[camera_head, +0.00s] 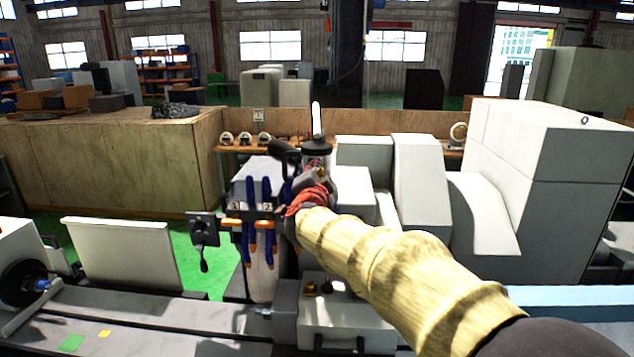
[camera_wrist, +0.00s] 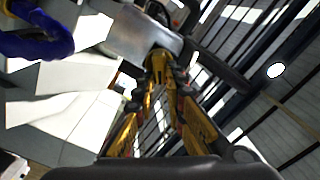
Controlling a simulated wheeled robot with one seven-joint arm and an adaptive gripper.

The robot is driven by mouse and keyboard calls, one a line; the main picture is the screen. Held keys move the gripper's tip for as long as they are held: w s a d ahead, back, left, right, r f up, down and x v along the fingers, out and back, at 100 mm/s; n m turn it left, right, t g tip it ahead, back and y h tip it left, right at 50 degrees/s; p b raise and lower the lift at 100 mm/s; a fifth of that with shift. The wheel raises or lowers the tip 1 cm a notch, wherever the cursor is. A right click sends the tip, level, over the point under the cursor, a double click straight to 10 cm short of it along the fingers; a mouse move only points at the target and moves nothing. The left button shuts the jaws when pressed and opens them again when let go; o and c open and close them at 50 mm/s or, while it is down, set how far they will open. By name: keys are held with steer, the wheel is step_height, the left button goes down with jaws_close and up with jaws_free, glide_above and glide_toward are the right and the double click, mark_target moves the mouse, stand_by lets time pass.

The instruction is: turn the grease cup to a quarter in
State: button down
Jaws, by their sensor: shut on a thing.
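My arm in its pale yellow sleeve reaches from the lower right to the grinder's middle in the head view. My gripper (camera_head: 312,178) is there, largely hidden by its own wrist. In the wrist view, the yellow fingers of my gripper (camera_wrist: 162,62) come together at the tips. They are shut on a small part taken to be the grease cup, which the fingers hide. A silver-grey metal block (camera_wrist: 143,38) is right beside the fingertips. A dark-capped upright fitting (camera_head: 317,146) with a white rod on top stands just above my gripper. The cup's turn angle cannot be seen.
Blue hoses with orange ends (camera_head: 250,215) hang just left of my gripper, and a blue hose (camera_wrist: 40,40) shows in the wrist view. A hand crank (camera_head: 203,240) is further left. Light grey machine housings (camera_head: 420,180) stand close on the right.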

steer(key=shift+d+f+m+b, duration=0.1)
steer(key=shift+f+m+b, duration=0.1)
steer(key=shift+m+b, duration=0.8)
steer(key=shift+f+m+b, duration=0.15)
steer(key=shift+m+b, duration=0.6)
steer(key=shift+m, duration=0.45)
steer(key=shift+d+f+m+b, duration=0.1)
steer(key=shift+f+m+b, duration=0.1)
steer(key=shift+m+b, duration=0.8)
steer(key=shift+m, duration=0.3)
steer(key=c, duration=2)
jaws_free()
steer(key=shift+o, duration=0.8)
steer(key=shift+r, duration=0.1)
steer(key=shift+s, duration=0.1)
steer(key=s, duration=1.1)
steer(key=shift+s+a, duration=0.25)
steer(key=shift+s, duration=0.1)
